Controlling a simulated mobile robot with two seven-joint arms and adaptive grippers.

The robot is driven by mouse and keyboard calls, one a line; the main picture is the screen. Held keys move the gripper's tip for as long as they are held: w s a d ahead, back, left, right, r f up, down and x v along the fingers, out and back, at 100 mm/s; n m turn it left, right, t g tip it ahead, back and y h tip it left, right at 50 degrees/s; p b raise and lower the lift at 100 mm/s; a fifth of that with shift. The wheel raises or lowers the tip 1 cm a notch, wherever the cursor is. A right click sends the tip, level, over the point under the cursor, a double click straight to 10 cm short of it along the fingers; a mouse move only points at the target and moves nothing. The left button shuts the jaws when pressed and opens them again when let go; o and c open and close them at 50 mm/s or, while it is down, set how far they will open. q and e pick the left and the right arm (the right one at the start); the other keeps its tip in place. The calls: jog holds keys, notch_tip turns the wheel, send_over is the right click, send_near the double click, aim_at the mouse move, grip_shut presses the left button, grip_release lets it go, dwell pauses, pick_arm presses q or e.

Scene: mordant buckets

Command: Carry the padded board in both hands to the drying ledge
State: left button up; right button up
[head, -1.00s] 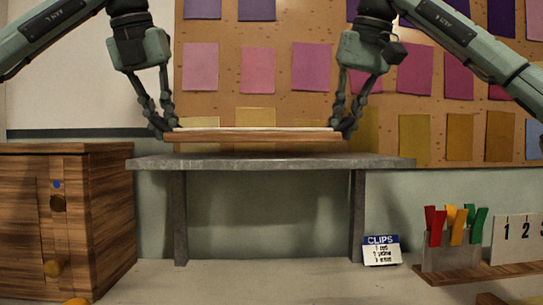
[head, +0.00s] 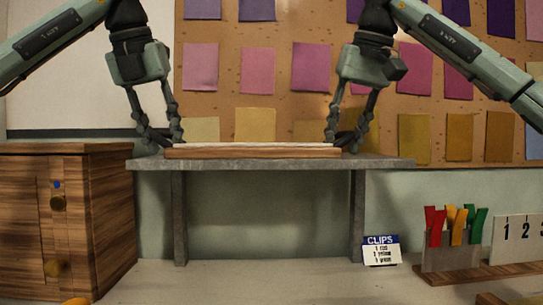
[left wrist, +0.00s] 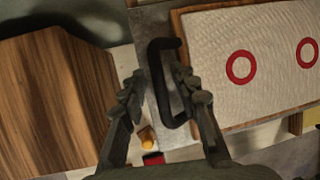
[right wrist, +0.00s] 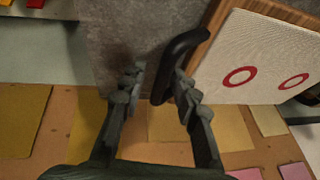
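The padded board (head: 252,153), a wooden board with a pale quilted top, lies level on the grey drying ledge (head: 270,163). The left wrist view shows its padding (left wrist: 222,40) with red rings; the right wrist view shows it too (right wrist: 262,55). My left gripper (head: 157,140) is open at the board's left end, the black handle (left wrist: 158,85) between its parted fingers, nearer the right finger. My right gripper (head: 344,142) is open at the right end, its fingers parted, with the other black handle (right wrist: 180,55) close to one finger.
A wooden cabinet (head: 110,215) stands left of the ledge. Below right are a CLIPS card (head: 381,250), a rack of coloured clips (head: 455,258) and a number card (head: 518,230). A corkboard with colour swatches (head: 257,70) is behind. Under the ledge is clear.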

pick_arm(q)
jog(key=shift+r, duration=0.1)
jog(key=v, duration=0.7)
jog(key=shift+r, duration=0.4)
pick_arm(e)
jog(key=v, duration=1.2)
pick_arm(q)
jog(key=shift+s, duration=0.15)
